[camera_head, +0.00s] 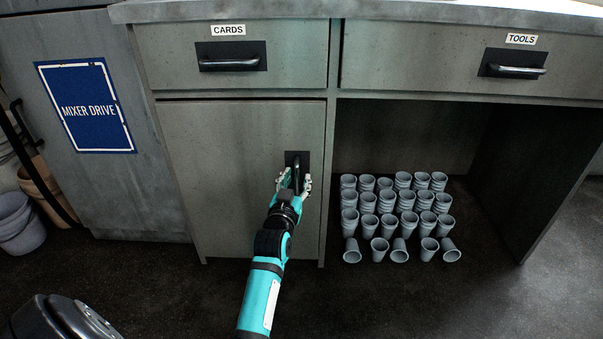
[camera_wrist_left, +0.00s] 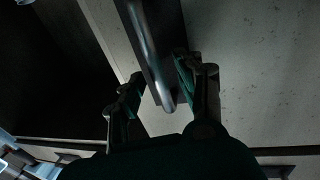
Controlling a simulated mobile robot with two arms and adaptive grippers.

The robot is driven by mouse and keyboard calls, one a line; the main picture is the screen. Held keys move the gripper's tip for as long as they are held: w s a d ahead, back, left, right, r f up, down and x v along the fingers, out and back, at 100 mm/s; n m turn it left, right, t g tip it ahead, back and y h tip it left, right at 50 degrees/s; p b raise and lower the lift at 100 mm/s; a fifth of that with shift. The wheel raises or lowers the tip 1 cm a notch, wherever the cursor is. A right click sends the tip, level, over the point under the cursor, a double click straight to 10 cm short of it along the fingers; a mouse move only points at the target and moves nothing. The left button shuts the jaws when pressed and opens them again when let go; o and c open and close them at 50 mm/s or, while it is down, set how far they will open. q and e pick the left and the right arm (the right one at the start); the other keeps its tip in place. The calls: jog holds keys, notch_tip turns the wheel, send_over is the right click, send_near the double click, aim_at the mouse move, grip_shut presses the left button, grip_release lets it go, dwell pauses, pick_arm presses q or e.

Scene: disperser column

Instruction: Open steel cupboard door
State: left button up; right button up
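The grey steel cupboard door (camera_head: 230,200) is below the CARDS drawer in the head view and looks closed, flush with its frame. Its upright bar handle (camera_head: 297,165) sits on a dark plate near the door's right edge. My left gripper (camera_head: 294,180) is at the handle, with one finger on each side of it. In the left wrist view the handle (camera_wrist_left: 152,50) runs between the fingers of the gripper (camera_wrist_left: 160,70). The fingers are apart, with a visible gap to the bar on at least one side. My right gripper is not in view.
Drawers marked CARDS (camera_head: 240,75) and TOOLS (camera_head: 450,65) are above. Several grey cups (camera_head: 400,205) stand stacked in the open bay to the right, some lying in front. A MIXER DRIVE panel (camera_head: 87,105) and buckets (camera_head: 18,222) are at left. Floor before the door is clear.

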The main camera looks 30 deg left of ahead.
pick_arm(q)
jog(key=shift+w+a, duration=0.15)
jog(key=shift+w, duration=0.2)
jog(key=shift+c, duration=0.2)
grip_shut()
